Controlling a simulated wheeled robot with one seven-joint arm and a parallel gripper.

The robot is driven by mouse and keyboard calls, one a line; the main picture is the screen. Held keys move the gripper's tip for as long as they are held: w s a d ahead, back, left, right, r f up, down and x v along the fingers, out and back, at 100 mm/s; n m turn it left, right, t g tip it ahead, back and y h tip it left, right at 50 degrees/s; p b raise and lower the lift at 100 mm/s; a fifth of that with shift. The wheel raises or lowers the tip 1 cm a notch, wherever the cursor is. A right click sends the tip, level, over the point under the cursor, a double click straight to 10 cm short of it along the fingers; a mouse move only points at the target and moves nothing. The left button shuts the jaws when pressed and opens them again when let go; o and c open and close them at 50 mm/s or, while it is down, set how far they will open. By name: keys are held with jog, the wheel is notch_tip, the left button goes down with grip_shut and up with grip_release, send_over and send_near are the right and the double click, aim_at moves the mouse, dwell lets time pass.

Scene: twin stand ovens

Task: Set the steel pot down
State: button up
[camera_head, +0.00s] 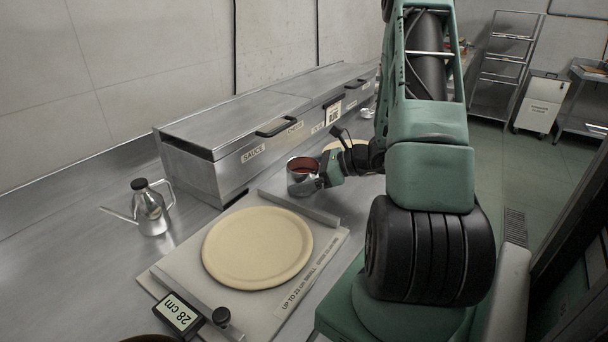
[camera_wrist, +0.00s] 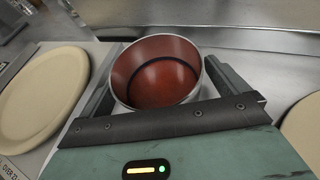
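The steel pot (camera_head: 302,177) is a small round metal vessel with red inside, at the end of my arm in the head view. In the wrist view the pot (camera_wrist: 158,72) sits between the two fingers of my gripper (camera_wrist: 160,95), one finger along each side. My gripper (camera_head: 322,177) appears shut on the pot and holds it upright or nearly so. The pot is close to the front of the steel bins, past the far end of the measuring board. The pot's underside is hidden, so I cannot tell whether it touches the counter.
A round dough base (camera_head: 257,247) lies on the measuring board (camera_head: 335,243) with a 28 cm display (camera_head: 180,313). A metal oil can (camera_head: 151,208) stands at left. Lidded steel bins (camera_head: 250,120) line the back. Another dough round (camera_head: 345,145) lies beyond my gripper.

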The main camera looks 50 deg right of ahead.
jog(key=shift+r, duration=0.15)
